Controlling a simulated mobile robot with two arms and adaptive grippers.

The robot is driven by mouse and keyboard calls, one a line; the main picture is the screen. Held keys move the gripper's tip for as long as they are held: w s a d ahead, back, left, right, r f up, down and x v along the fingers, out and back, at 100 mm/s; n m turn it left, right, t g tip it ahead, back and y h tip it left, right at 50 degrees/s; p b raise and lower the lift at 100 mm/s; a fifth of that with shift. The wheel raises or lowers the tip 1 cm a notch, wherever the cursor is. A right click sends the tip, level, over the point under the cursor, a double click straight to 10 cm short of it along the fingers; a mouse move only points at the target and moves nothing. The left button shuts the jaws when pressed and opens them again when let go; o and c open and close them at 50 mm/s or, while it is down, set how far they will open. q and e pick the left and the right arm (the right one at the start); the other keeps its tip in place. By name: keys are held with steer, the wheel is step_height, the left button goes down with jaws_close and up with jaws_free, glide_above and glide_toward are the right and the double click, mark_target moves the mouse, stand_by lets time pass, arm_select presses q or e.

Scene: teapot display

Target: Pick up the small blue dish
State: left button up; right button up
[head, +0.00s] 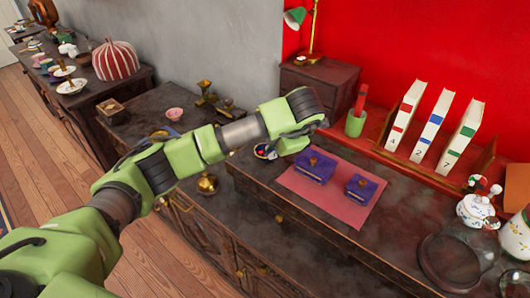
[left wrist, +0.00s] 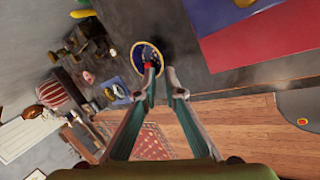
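The small blue dish (left wrist: 139,50) has a yellow rim and holds something dark with a red part; it lies on the dark cabinet top. In the head view the dish (head: 262,153) sits left of the pink mat, partly hidden by my left gripper (head: 288,143). In the left wrist view the left gripper (left wrist: 163,72) has its fingertips a little apart, with nothing clearly held between them. One finger overlaps the dish's lower right edge; whether it touches cannot be told. My right gripper is not in view.
Two purple boxes (head: 314,167) stand on the pink mat (head: 327,204). A green cup (head: 355,124), white numbered books (head: 433,128) and a glass dome (head: 457,263) stand farther right. A lower table with a pink bowl (head: 174,114) and brass pieces lies left. The front cabinet top is mostly clear.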

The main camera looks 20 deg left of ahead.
mark_target(270, 164)
arm_select(q)
steer(key=shift+w+a+f, duration=0.1)
steer(key=shift+w+f, duration=0.1)
steer(key=shift+f, duration=0.2)
steer(key=p+x, duration=0.1)
steer(key=x, duration=0.3)
steer(key=shift+f, duration=0.15)
jaws_close()
